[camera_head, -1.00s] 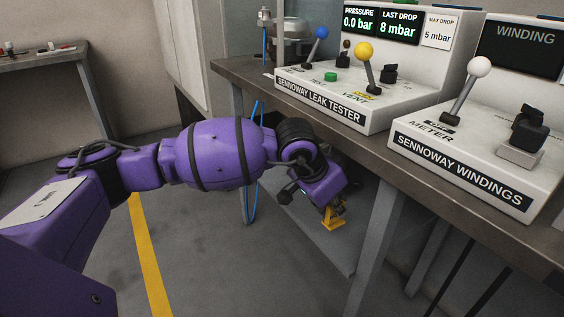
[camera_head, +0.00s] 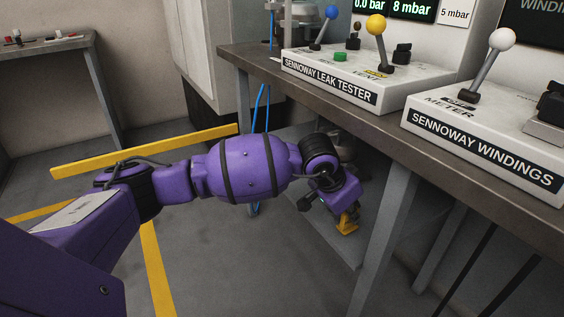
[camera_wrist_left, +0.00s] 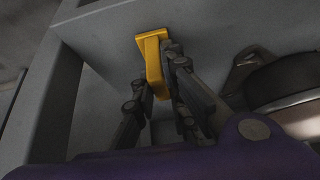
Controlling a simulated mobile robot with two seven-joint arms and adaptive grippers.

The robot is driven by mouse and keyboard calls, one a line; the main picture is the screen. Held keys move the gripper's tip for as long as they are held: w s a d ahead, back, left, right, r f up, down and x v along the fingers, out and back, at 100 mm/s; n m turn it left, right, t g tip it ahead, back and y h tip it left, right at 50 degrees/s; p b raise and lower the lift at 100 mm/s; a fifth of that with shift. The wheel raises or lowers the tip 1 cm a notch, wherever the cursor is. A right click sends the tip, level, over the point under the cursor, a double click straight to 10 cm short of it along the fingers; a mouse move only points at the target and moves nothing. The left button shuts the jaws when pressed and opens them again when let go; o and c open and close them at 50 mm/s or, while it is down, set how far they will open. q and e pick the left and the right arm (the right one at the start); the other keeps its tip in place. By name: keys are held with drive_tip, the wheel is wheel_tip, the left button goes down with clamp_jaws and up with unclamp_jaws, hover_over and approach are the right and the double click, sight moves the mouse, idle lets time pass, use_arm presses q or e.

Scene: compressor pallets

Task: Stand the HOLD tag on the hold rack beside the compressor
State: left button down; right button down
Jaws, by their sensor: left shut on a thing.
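My left gripper (camera_wrist_left: 158,98) is shut on a yellow tag (camera_wrist_left: 153,58), which has a flat foot at its far end. In the head view the tag (camera_head: 347,224) hangs under my left wrist, over the grey lower shelf (camera_head: 318,240) below the bench. Whether the tag touches the shelf I cannot tell. Its lettering does not show. A dark rounded body with a pale metal part (camera_wrist_left: 290,90) stands close to the right of the gripper in the left wrist view; it may be the compressor. My right gripper is not in view.
The bench top (camera_head: 310,100) overhangs the shelf and carries the leak tester (camera_head: 330,78) and the windings meter (camera_head: 485,140). Bench legs (camera_head: 385,235) stand near my left wrist. A blue hose (camera_head: 260,110) hangs behind my arm. Floor at left is open, with yellow lines.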

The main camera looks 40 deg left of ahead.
use_arm(q)
drive_tip(key=c, duration=2.2)
unclamp_jaws()
drive_tip(key=shift+f, duration=0.1)
drive_tip(key=o, duration=0.4)
drive_tip(key=shift+o, duration=0.2)
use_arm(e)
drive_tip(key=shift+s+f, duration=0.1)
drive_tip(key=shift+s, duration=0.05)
